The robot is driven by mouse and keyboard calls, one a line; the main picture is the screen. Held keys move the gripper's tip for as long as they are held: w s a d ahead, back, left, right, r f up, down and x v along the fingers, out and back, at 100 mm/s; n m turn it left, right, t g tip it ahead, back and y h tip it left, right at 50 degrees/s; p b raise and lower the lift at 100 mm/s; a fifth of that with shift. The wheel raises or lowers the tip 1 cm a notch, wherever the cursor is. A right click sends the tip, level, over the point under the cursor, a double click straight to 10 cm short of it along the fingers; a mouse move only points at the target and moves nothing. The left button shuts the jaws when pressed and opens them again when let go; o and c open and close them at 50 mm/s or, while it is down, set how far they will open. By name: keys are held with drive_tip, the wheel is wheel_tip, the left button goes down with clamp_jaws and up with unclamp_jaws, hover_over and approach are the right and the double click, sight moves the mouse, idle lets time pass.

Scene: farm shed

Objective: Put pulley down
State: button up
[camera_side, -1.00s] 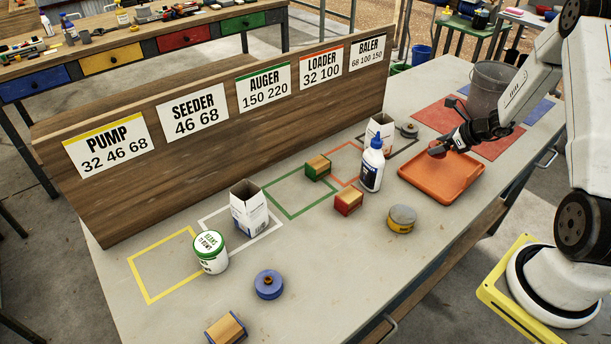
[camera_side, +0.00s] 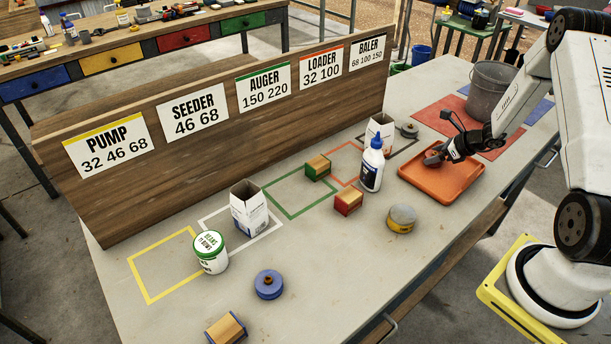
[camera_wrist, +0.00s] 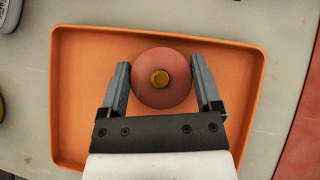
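The pulley (camera_wrist: 161,78) is a dull red disc with a brass-coloured hub. I cannot tell if the pulley's underside touches the tray floor. The tray (camera_wrist: 75,150) is otherwise empty where it shows.
A white glue bottle (camera_side: 371,168) and a yellow-and-grey round part (camera_side: 401,218) stand left of the tray. A labelled wooden board (camera_side: 215,140) runs along the back. Boxes and coloured outlines fill the left.

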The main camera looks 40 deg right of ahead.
drive_tip(key=shift+o, duration=0.7)
drive_tip(key=shift+r, duration=0.1)
drive_tip(key=shift+s+r, duration=0.1)
drive_tip(key=shift+r, duration=0.05)
drive_tip(key=v, duration=1.1)
drive_tip(key=shift+s+r, duration=0.3)
